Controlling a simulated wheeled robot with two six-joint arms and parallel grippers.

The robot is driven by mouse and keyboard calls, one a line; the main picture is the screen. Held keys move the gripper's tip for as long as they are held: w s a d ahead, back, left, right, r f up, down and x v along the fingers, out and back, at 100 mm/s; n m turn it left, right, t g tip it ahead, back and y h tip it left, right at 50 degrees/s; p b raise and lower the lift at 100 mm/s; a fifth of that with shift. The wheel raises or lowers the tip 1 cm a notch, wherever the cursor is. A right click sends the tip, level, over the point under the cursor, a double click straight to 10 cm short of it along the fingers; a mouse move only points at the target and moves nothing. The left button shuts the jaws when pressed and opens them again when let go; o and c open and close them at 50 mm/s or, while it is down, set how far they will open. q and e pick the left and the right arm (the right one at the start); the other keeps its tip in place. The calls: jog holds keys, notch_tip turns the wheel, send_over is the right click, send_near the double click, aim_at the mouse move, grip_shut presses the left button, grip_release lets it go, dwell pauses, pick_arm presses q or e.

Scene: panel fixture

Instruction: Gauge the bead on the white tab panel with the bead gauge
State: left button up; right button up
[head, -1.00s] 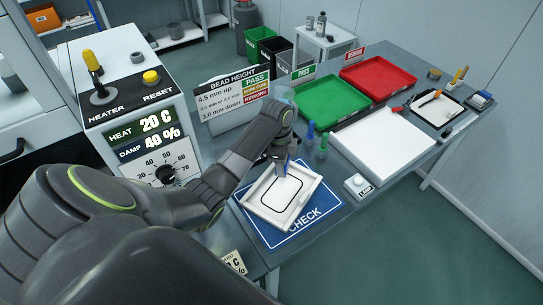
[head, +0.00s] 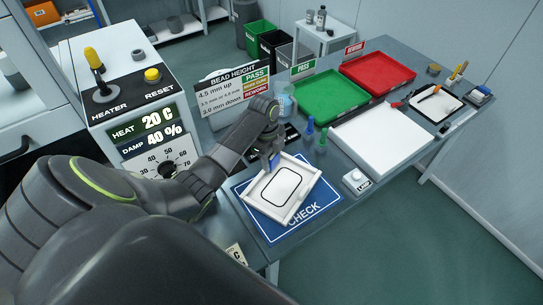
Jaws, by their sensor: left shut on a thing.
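The white tab panel (head: 284,187) lies in a shallow, pale raised-edge frame on the blue CHECK mat (head: 262,226). The bead shows as a dark rounded loop on its face. My left gripper (head: 273,155) is shut on a small blue piece, apparently the bead gauge (head: 275,160), at the panel's far edge. Most of the gauge is hidden by the fingers. I cannot tell whether it touches the bead or the frame. My right gripper is not in view.
A bead height sign (head: 232,95) stands behind my left arm. Green (head: 328,105) and red (head: 378,78) trays lie at the back.

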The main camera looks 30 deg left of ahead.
pick_arm(q)
notch_tip(320, 180, down, 6)
jog(key=b, duration=0.3)
jog(key=shift+r, duration=0.2)
jog(key=shift+f+b, duration=0.55)
jog(key=shift+f, duration=0.4)
jog(key=shift+f, duration=0.35)
dwell(0.3)
jog(key=shift+f, duration=0.1)
dwell(1.5)
notch_tip(320, 180, up, 8)
jog(key=p, duration=0.8)
dwell(0.5)
